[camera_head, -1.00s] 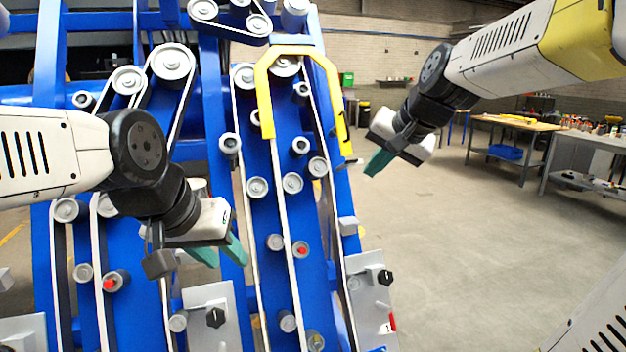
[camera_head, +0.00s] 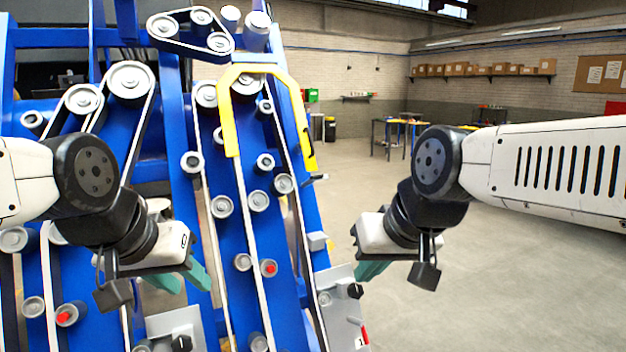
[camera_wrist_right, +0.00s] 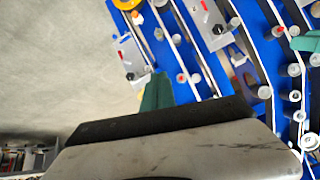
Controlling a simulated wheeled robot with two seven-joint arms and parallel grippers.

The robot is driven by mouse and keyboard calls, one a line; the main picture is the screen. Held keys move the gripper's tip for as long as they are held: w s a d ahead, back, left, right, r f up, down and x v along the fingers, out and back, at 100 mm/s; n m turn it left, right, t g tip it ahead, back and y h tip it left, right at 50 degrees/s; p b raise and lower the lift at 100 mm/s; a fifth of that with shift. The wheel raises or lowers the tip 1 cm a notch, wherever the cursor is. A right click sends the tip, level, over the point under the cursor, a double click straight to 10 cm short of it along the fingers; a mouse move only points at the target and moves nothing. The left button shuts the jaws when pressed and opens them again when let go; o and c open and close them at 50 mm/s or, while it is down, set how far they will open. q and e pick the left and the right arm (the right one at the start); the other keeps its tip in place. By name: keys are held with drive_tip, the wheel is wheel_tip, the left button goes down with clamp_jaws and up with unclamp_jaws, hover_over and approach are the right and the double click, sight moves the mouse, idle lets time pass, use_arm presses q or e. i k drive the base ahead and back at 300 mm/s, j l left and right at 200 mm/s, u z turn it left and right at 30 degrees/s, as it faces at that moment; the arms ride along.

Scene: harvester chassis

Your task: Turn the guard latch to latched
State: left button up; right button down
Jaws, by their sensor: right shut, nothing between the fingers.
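A yellow guard (camera_head: 228,115) arches over the belts of the blue chassis. A small dark lever (camera_head: 315,179) sticks out at the lower end of its right leg; it may be the guard latch, but its setting is too small to read. My right gripper (camera_head: 370,268) is shut and empty, below and right of that lever, in front of the chassis' right edge. Its teal fingers also show in the right wrist view (camera_wrist_right: 156,92). My left gripper (camera_head: 182,282) has its teal fingers apart, with nothing visible between them, in front of the left belts.
A grey plate (camera_head: 336,310) with a black knob (camera_head: 355,291) and a red lever (camera_head: 365,335) stands just below my right gripper. Another knobbed plate (camera_head: 172,325) is below the left gripper. Open floor (camera_head: 500,280) lies to the right.

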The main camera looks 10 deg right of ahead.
sight(318, 177)
drive_tip(key=k+l, duration=0.2)
drive_tip(key=k+l+u, duration=0.1)
drive_tip(key=l, duration=0.25)
drive_tip(key=k+l+u, duration=0.15)
drive_tip(key=l, duration=0.15)
drive_tip(key=l+u, duration=0.1)
drive_tip(key=l, duration=0.25)
drive_tip(key=k+l+u, duration=0.15)
drive_tip(key=l, duration=0.15)
drive_tip(key=i+l+u, duration=0.15)
drive_tip(key=l, duration=0.15)
drive_tip(key=i+l+u, duration=0.15)
drive_tip(key=l, duration=0.2)
drive_tip(key=l+u, duration=0.1)
drive_tip(key=l, duration=0.2)
drive_tip(key=i+l+u, duration=0.1)
drive_tip(key=i, duration=0.25)
drive_tip(key=l, duration=0.1)
